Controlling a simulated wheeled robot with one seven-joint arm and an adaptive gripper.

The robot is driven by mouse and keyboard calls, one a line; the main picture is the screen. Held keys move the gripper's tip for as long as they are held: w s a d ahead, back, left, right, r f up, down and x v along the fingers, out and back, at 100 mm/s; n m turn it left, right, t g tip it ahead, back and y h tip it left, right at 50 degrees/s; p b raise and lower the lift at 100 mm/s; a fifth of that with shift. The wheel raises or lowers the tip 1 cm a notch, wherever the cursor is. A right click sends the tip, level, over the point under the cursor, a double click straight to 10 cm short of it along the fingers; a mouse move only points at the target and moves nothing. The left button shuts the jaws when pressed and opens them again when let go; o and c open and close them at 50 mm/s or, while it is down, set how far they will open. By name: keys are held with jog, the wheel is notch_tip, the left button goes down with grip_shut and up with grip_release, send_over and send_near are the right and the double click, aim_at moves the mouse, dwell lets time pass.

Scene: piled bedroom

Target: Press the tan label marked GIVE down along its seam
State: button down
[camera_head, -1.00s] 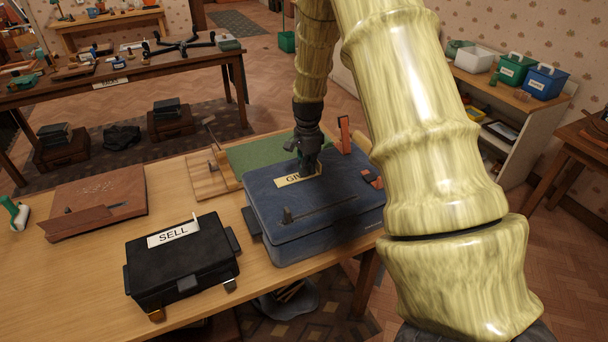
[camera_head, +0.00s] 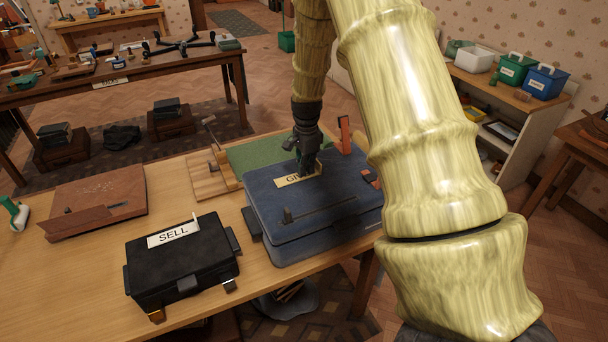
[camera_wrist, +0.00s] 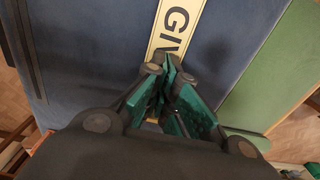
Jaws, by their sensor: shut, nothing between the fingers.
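The tan label (camera_head: 292,180) lies on the lid of the blue case (camera_head: 285,235), with "GI" readable in the head view and the rest behind my gripper. My gripper (camera_head: 307,174) points down over the label's right part. In the wrist view my gripper (camera_wrist: 168,62) is shut and empty, its fingertips at the label (camera_wrist: 174,27) by the letter V. "GIV" shows there; the remaining part is hidden under the fingers. I cannot tell whether the tips touch the label.
A black case (camera_head: 182,268) marked SELL stands left of the blue case, its label sticking up at one end. A green mat (camera_head: 265,152) and wooden stand (camera_head: 212,178) lie behind. A red upright piece (camera_head: 345,134) stands close right of my gripper.

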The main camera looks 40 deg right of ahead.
jog(key=shift+r+p, duration=0.6)
notch_tip(320, 180, up, 7)
jog(key=p, duration=0.5)
dwell(0.3)
dwell(0.4)
